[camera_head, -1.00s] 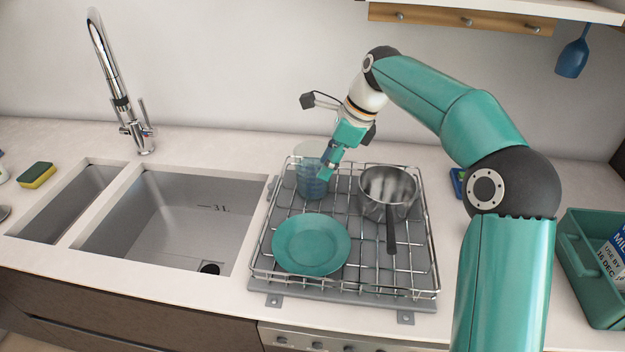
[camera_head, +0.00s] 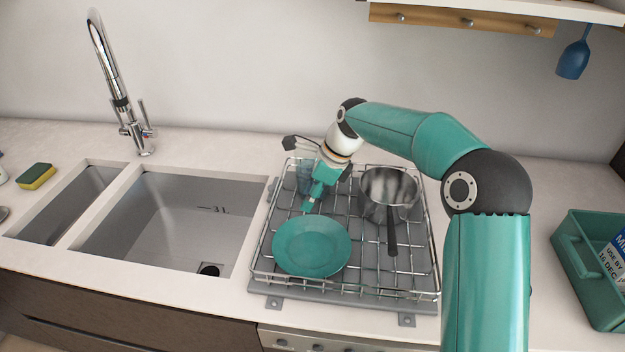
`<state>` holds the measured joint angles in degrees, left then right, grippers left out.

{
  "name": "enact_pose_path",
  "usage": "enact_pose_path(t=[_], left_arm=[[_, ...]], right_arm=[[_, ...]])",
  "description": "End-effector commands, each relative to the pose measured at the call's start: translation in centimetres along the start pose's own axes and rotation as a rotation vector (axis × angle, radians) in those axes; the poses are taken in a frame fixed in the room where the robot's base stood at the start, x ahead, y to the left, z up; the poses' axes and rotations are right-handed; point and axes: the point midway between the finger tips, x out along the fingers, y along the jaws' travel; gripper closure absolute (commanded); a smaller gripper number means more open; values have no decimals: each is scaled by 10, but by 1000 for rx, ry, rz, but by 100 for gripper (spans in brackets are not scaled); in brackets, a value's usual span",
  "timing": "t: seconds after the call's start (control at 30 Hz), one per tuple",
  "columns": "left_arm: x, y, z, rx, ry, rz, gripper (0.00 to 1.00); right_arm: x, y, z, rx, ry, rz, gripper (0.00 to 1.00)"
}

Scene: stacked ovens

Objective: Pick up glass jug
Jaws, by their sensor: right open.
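The glass jug (camera_head: 304,172) stands upright at the back left of the wire dish rack (camera_head: 262,250). It is clear and bluish, and my right gripper hides much of it. My right gripper (camera_head: 308,207) is open, with its fingers pointing down in front of the jug, close to the far edge of the teal plate. I cannot tell whether the fingers touch the jug. My left gripper is not in view.
The teal plate (camera_head: 311,246) lies at the front left of the rack. A metal saucepan (camera_head: 390,190) stands just right of my gripper, handle forward. The sink (camera_head: 175,220) is left of the rack. A teal crate (camera_head: 590,265) sits far right.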

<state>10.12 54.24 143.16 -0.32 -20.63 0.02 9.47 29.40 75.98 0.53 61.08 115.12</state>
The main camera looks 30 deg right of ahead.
Motion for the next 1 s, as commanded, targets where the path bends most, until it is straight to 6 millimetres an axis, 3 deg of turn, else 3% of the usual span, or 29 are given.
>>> enact_pose_path(t=[0.1,0.37,1.0], left_arm=[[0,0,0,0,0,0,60],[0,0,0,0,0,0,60],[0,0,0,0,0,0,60]], right_arm=[[0,0,0,0,0,0,58],[0,0,0,0,0,1,100],[-5,-1,3,-2,-2,-3,100]])
